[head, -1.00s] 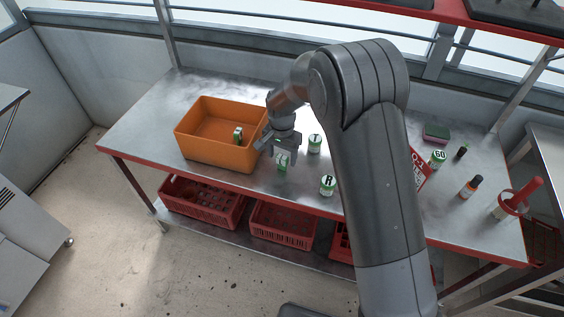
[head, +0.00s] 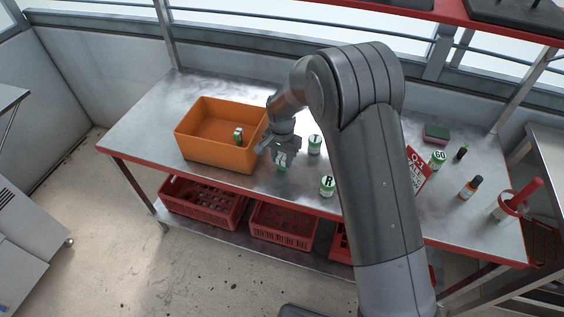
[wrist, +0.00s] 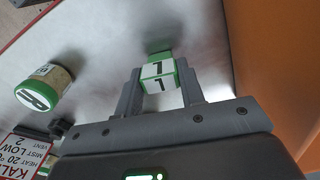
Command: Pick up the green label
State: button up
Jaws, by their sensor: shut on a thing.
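The green label (head: 282,167) is a small white block with green edges and a black mark, at the front middle of the table. In the wrist view the green label (wrist: 158,74) sits between my two fingers, which touch its sides. My gripper (head: 281,158) points down and is shut on it; the gripper also shows in the wrist view (wrist: 159,88). I cannot tell whether the label still touches the table. A similar green-and-white block (head: 238,137) is inside the orange bin (head: 212,155).
The orange bin stands close to the left of my gripper. A jar marked T (head: 315,144) and a jar marked R (head: 327,187) stand to its right. A red sign (head: 417,172), jar 60 (head: 437,160) and bottle (head: 471,188) are farther right. The table's left end is clear.

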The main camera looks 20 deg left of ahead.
jog(key=shift+r, duration=0.1)
notch_tip(320, 180, up, 4)
jog(key=shift+r, duration=0.2)
jog(key=d+r, duration=0.7)
jog(key=d, duration=0.5)
notch_tip(320, 180, up, 8)
jog(key=n, duration=0.2)
send_over(282, 157)
jog(key=w+a, duration=0.5)
jog(key=a, duration=0.4)
jog(key=s+a, duration=0.1)
jog(key=a, duration=0.4)
jog(key=shift+s+a+f, duration=0.5)
jog(key=shift+a+f, duration=1.25)
jog(key=shift+f, duration=0.95)
jog(key=shift+s+a+f, duration=0.55)
jog(key=shift+a+f, duration=1.15)
jog(key=shift+f, duration=1.05)
jog(key=shift+s+a+f, duration=0.5)
jog(key=shift+a+f, duration=1.25)
jog(key=shift+f, duration=0.95)
